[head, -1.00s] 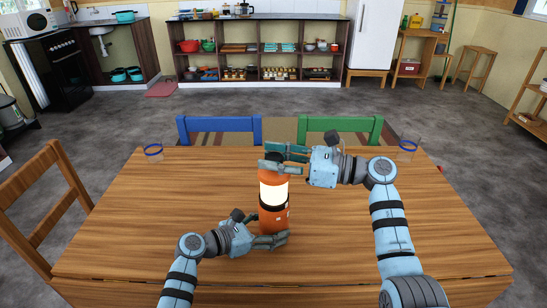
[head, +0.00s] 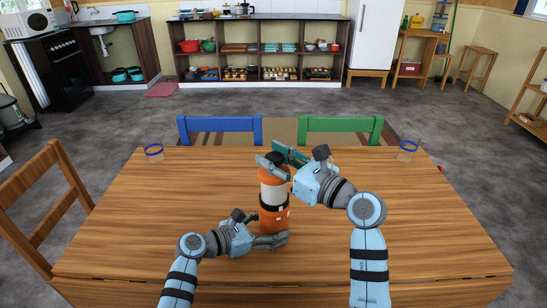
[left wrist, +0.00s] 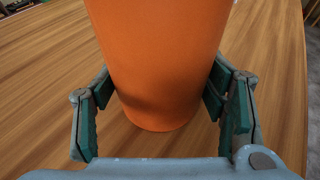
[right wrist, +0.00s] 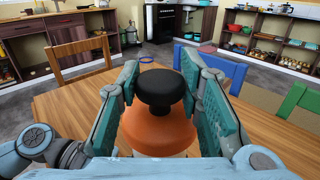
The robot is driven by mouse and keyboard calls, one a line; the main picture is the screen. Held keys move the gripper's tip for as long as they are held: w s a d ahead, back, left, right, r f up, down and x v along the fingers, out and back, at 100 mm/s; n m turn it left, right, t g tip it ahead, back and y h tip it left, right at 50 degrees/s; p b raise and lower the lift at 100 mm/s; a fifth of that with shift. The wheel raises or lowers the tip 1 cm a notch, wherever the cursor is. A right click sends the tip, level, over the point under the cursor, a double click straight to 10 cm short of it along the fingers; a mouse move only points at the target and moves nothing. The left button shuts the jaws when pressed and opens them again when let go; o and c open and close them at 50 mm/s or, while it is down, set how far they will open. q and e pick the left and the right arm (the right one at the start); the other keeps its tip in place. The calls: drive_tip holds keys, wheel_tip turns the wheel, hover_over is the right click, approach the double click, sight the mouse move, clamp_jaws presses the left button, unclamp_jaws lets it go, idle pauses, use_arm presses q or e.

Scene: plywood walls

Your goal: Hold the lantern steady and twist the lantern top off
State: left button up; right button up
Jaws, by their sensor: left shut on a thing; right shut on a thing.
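The lantern (head: 273,218) stands upright on the table, with an orange body, a pale band in its upper half and a dark band below that. Its orange top (right wrist: 158,135) with a black knob (right wrist: 160,90) lies between the fingers of my right gripper (head: 269,158), which is shut on it from the right. My left gripper (head: 282,240) is shut on the lower orange body, which also shows between its fingers in the left wrist view (left wrist: 160,65). Whether the top is separated from the body cannot be told.
The wooden table (head: 150,230) is otherwise mostly clear. Blue (head: 220,127) and green (head: 340,127) chairs stand behind, and a wooden chair (head: 45,210) at the left.

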drive_tip(key=shift+t, duration=0.3)
drive_tip(key=o, duration=1.2)
drive_tip(key=shift+c, duration=0.2)
drive_tip(key=v, duration=1.2)
drive_tip(key=shift+r, duration=0.15)
drive_tip(key=shift+s, duration=0.1)
